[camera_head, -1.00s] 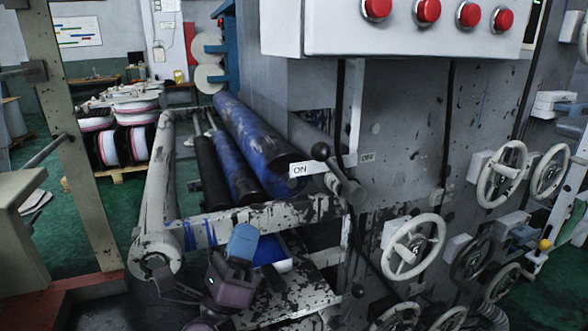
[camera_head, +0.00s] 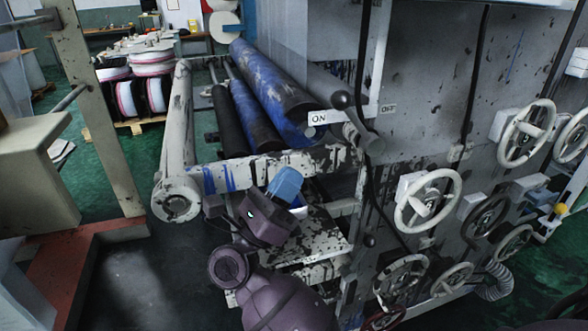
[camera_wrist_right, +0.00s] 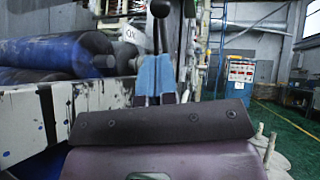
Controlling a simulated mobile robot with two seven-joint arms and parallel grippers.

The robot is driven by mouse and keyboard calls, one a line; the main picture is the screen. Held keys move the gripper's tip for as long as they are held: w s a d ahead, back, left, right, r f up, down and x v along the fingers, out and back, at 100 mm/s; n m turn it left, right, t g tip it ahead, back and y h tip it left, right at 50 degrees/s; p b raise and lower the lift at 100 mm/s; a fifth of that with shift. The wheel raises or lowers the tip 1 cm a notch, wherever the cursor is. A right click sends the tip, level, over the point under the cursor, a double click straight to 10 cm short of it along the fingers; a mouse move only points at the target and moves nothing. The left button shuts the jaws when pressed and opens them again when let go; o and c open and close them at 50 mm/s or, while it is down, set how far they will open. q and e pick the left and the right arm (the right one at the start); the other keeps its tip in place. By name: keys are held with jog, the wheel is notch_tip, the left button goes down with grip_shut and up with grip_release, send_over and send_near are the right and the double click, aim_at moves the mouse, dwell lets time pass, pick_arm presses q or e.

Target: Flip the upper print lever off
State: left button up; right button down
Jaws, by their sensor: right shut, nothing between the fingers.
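The upper print lever (camera_head: 357,122) has a dark ball knob and tilts up and left from its pivot, toward the ON label (camera_head: 318,118). The OFF label (camera_head: 388,108) is to the right of the knob. My right gripper (camera_head: 287,181), with blue fingers, is below and left of the lever, apart from it in the head view. It is shut and empty. In the right wrist view the blue fingers (camera_wrist_right: 154,76) point up toward the lever's dark knob (camera_wrist_right: 160,8); the gap in depth is unclear. My left gripper is not in view.
Blue rollers (camera_head: 268,95) lie left of the lever, behind a paint-chipped crossbar (camera_head: 250,172). Several handwheels (camera_head: 428,200) stick out of the machine panel at the right. A second dark knob (camera_head: 369,240) is below the lever.

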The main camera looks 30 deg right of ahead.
aim_at(337, 107)
jog(key=p+x, duration=0.2)
jog(key=x, duration=0.8)
jog(key=shift+r, duration=0.2)
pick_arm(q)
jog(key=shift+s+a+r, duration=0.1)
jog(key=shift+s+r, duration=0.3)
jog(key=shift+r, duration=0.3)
pick_arm(e)
jog(key=shift+w+d+r, duration=0.1)
jog(key=shift+d+r, duration=0.35)
jog(key=shift+d, duration=0.15)
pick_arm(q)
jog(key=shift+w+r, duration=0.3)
